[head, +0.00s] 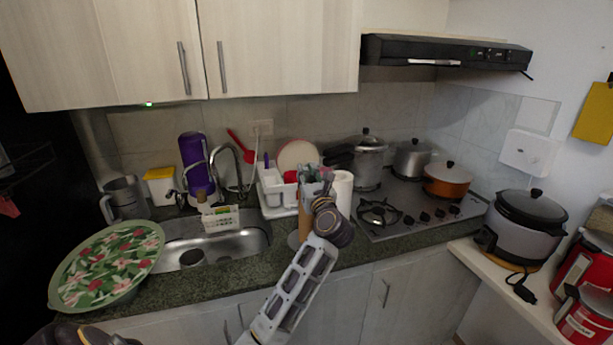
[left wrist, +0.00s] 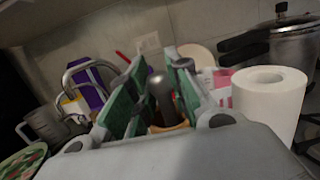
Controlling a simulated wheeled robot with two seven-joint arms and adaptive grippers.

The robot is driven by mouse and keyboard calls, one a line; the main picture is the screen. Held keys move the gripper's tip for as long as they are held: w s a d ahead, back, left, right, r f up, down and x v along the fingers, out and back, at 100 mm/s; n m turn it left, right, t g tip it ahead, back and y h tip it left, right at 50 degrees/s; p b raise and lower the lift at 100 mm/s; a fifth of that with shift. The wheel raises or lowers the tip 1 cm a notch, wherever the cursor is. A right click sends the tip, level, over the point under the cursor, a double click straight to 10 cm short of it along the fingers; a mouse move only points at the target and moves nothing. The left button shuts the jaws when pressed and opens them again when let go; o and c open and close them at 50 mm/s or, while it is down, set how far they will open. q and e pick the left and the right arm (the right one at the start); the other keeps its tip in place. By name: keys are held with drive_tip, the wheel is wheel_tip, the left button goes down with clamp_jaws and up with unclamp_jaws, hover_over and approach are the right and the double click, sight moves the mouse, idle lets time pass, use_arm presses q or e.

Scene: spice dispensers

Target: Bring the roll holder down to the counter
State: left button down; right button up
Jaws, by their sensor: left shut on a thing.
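The roll holder (head: 305,222) is a brown upright post with a round base, partly hidden behind my left gripper in the head view. In the left wrist view its grey rounded knob (left wrist: 162,92) stands between the green-padded fingers, with an orange-brown part below. My left gripper (head: 313,178) is shut on the roll holder near its top; the fingers also show in the left wrist view (left wrist: 158,88). The base appears low, near the counter (head: 225,275) right of the sink; I cannot tell whether it touches.
A white paper roll (head: 343,193) stands just right of the holder. A white dish rack (head: 272,195) is behind it. The sink (head: 222,246) lies left, the gas hob (head: 412,210) with pots right. A leaf-patterned tray (head: 105,265) is at far left.

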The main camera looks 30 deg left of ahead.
drive_tip(key=shift+f, duration=0.1)
use_arm(q)
drive_tip(key=c, duration=1.4)
unclamp_jaws()
drive_tip(key=shift+o, duration=0.4)
use_arm(e)
drive_tip(key=shift+w+d, duration=0.1)
drive_tip(key=shift+d, duration=0.1)
use_arm(q)
drive_tip(key=shift+s+d, duration=0.1)
drive_tip(key=shift+d, duration=0.05)
drive_tip(key=b+v, duration=0.1)
drive_tip(key=v, duration=1)
drive_tip(key=shift+s+d+b, duration=0.25)
drive_tip(key=shift+b, duration=0.15)
use_arm(e)
drive_tip(key=shift+w+a+f, duration=0.5)
drive_tip(key=shift+w+a, duration=0.1)
